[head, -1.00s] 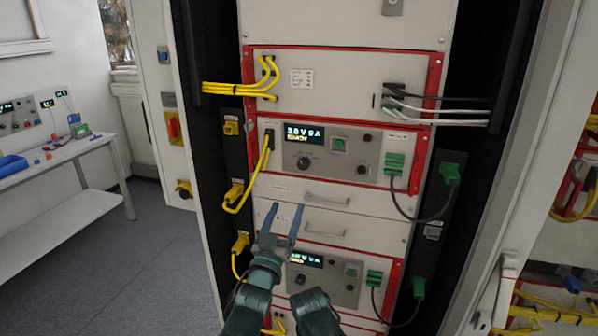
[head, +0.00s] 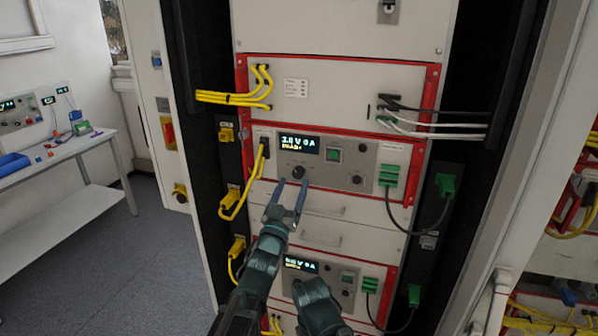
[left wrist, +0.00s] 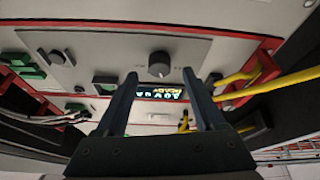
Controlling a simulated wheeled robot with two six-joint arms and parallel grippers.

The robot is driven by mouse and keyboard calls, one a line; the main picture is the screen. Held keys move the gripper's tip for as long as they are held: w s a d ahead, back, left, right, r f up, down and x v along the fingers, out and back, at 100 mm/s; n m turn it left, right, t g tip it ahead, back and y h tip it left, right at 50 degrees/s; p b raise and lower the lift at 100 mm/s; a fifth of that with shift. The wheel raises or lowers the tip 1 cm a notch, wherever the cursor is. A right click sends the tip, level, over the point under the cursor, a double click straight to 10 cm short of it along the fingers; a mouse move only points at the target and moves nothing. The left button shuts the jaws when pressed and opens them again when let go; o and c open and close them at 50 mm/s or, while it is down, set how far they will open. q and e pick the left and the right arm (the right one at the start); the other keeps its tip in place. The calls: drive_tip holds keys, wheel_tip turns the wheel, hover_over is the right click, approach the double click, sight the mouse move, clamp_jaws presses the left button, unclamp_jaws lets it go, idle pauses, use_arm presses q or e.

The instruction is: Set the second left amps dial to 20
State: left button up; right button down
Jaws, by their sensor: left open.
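The upper grey control panel (head: 320,179) has a round black dial (head: 298,171) below its lit display (head: 299,144). The display seems to read about 3.8 V 0 A; its second line is blurred. My left gripper (head: 294,184) is open and empty, its two fingertips just below the dial, one to each side in the picture. In the left wrist view, where the panel appears upside down, the dial (left wrist: 160,66) sits between and slightly beyond the fingertips. I see no contact. The dial's scale markings are too small to read.
A lower panel with a similar display (head: 300,265) is partly hidden by my arm. Yellow cables (head: 236,204) hang left of the upper panel; green connectors (head: 388,176) with a dark cable are at right. A small knob (head: 356,180) is right of the dial.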

sight(298, 173)
use_arm(q)
drive_tip(key=shift+p+x, duration=0.3)
drive_tip(key=shift+x, duration=1.15)
drive_tip(key=shift+c, duration=0.3)
clamp_jaws()
